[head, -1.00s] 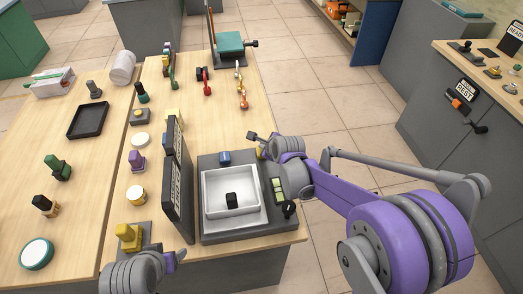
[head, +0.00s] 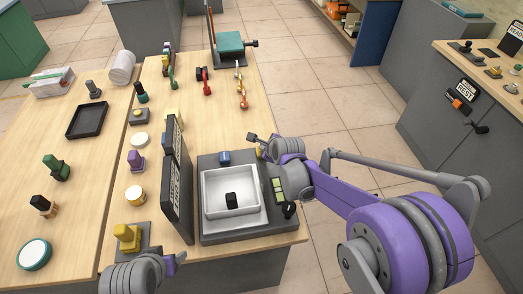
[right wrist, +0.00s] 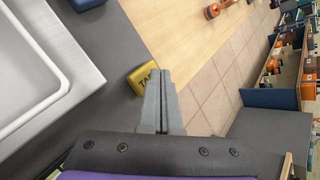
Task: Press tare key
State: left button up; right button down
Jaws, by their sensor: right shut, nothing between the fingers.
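The grey scale (head: 210,163) stands near the table's front edge and bears a white pan (head: 232,217). A small black block (head: 231,200) is in the pan. The yellow tare key (right wrist: 141,80), with the letters "TA" showing, is on the scale's grey top in the right wrist view. My right gripper (right wrist: 163,75) is shut and empty. Its fingertips overlap the key's edge in that view; I cannot tell whether they touch. In the head view the gripper largely hides the key. My left gripper (head: 175,259) is low at the bottom edge, its fingers unclear.
A blue key (head: 224,157) is on the scale's far side. An upright dark panel (head: 179,180) stands left of the scale. A yellow-topped block (head: 128,236) is near my left arm. Several jigs stand farther left. Open floor lies right of the table.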

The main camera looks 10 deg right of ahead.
pick_arm(q)
jog(key=shift+s+f+b, duration=0.15)
jog(key=shift+f+b, duration=0.15)
jog(key=shift+f, duration=0.1)
pick_arm(e)
jog(key=shift+f, duration=0.4)
pick_arm(q)
jog(key=shift+r, duration=0.1)
jog(key=shift+w+r+p, duration=0.2)
jog(key=shift+r+p, duration=0.25)
pick_arm(e)
jog(key=shift+r, duration=0.8)
jog(key=shift+r+p, duration=1.25)
jog(key=shift+r, duration=1.35)
pick_arm(q)
jog(key=r, duration=0.1)
jog(key=w+r, duration=0.1)
jog(key=r, duration=0.1)
jog(key=shift+w+r, duration=0.1)
jog(key=shift+r, duration=0.1)
pick_arm(e)
jog(key=shift+f, duration=0.1)
